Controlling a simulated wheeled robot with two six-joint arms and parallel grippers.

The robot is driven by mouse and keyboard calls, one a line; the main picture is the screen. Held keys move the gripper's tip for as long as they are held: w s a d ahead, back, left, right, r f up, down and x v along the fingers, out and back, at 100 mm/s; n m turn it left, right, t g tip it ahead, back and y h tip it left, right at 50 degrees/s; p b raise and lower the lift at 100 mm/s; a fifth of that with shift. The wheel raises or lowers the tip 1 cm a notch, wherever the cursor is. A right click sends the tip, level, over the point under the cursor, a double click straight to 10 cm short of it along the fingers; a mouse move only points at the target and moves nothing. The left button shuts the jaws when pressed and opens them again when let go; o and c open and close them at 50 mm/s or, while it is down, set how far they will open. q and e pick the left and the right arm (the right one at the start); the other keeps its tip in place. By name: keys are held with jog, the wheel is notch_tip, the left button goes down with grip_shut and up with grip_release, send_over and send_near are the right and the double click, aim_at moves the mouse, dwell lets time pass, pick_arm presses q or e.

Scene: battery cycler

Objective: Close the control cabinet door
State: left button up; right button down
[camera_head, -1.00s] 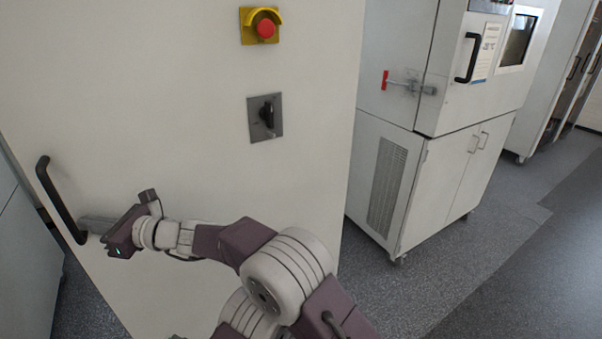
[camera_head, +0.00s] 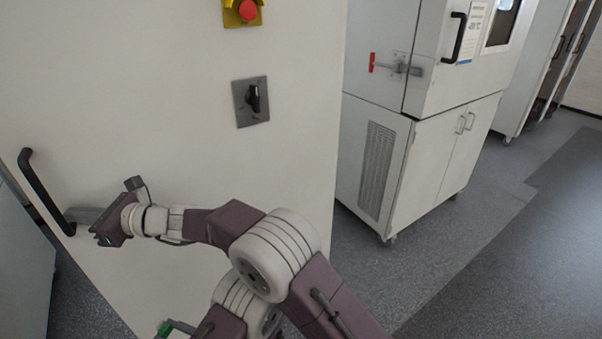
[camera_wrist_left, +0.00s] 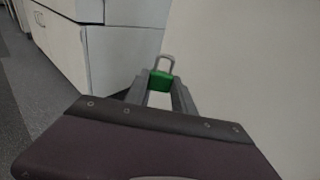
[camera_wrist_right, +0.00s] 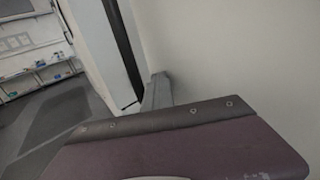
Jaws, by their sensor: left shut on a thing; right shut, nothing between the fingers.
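The white cabinet door (camera_head: 200,45) fills the left half of the head view. Its black bar handle (camera_head: 42,190) is near the door's left edge and also shows in the right wrist view (camera_wrist_right: 121,50). My right gripper (camera_head: 80,214) is shut and empty, its fingertips beside the handle's lower end. Its fingers show close to the door face in the right wrist view (camera_wrist_right: 157,90). My left gripper (camera_wrist_left: 160,88) is shut on a green padlock (camera_wrist_left: 161,81) with a grey shackle.
A red emergency stop (camera_head: 247,10) and a black rotary switch (camera_head: 252,100) are on the door. A white test chamber (camera_head: 425,130) on castors stands to the right. Grey floor (camera_head: 480,250) is clear at the right. A pale cabinet side (camera_head: 20,265) is at far left.

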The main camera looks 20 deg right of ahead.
jog(key=shift+w+d+r+t, duration=0.15)
jog(key=shift+w+r, duration=0.05)
jog(key=shift+r, duration=0.2)
jog(key=shift+w+d+r+t, duration=0.15)
jog(key=shift+r, duration=0.25)
pick_arm(q)
jog(key=shift+w+a+f+b, duration=0.25)
jog(key=shift+a+f+b, duration=0.15)
jog(key=shift+f, duration=0.1)
jog(key=shift+w+a+f, duration=0.15)
jog(key=shift+f, duration=0.1)
jog(key=shift+d+f+b, duration=0.35)
jog(key=shift+f+b, duration=0.3)
jog(key=shift+b, duration=0.1)
pick_arm(e)
jog(key=f+v, duration=0.1)
jog(key=v, duration=1.1)
jog(key=shift+s+a+f, duration=0.15)
jog(key=shift+s+f, duration=0.05)
